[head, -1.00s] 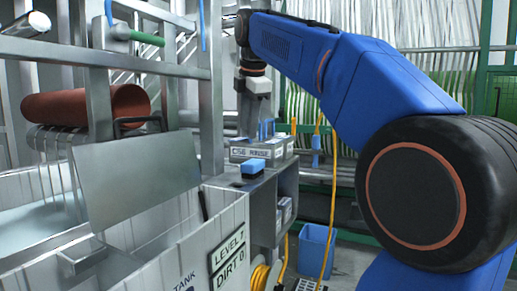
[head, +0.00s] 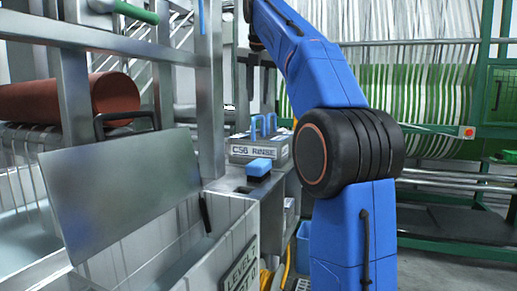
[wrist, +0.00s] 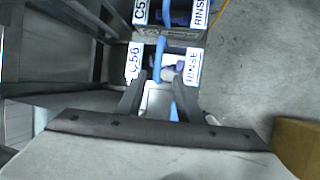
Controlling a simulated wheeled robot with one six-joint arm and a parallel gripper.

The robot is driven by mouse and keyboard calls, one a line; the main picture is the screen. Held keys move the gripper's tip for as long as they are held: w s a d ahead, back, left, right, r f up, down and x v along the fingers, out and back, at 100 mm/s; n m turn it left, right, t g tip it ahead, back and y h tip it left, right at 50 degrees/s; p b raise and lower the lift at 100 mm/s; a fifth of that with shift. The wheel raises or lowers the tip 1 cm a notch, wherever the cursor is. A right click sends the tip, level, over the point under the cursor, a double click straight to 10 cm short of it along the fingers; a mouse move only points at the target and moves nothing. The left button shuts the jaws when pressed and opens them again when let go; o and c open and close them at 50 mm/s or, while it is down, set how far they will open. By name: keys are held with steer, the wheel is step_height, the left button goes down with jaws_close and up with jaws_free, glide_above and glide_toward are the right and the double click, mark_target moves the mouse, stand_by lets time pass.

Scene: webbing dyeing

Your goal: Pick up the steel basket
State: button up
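A steel basket (head: 262,150) with a "C56 RINSE" label and upright blue handles stands on a grey ledge in the middle of the head view. In the wrist view, the basket's "RINSE" plate (wrist: 192,67) and a blue handle (wrist: 160,52) show just beyond my fingertips. A second labelled basket (wrist: 170,30) sits beyond it, cut by the top edge. My gripper (wrist: 158,92) is open above the nearer basket, with its fingers apart. A pale surface and a blue strip show between them; whether they touch is unclear. The head view does not show my gripper.
A tank with a tilted steel plate (head: 125,195) and a red-brown roller (head: 110,97) stands left. A green frame with hanging webbing (head: 425,95) stands behind. Open floor (wrist: 265,65) lies right in the wrist view.

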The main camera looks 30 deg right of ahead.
glide_toward(258, 139)
steer(key=s+a, duration=0.2)
steer(key=shift+s+r, duration=0.15)
steer(key=shift+s, duration=0.15)
steer(key=shift+w+x, duration=0.2)
steer(key=shift+x, duration=1.1)
steer(key=shift+w+x, duration=0.15)
steer(key=shift+x, duration=1.1)
steer(key=shift+d+r, duration=0.15)
steer(key=shift+r, duration=0.05)
jaws_close()
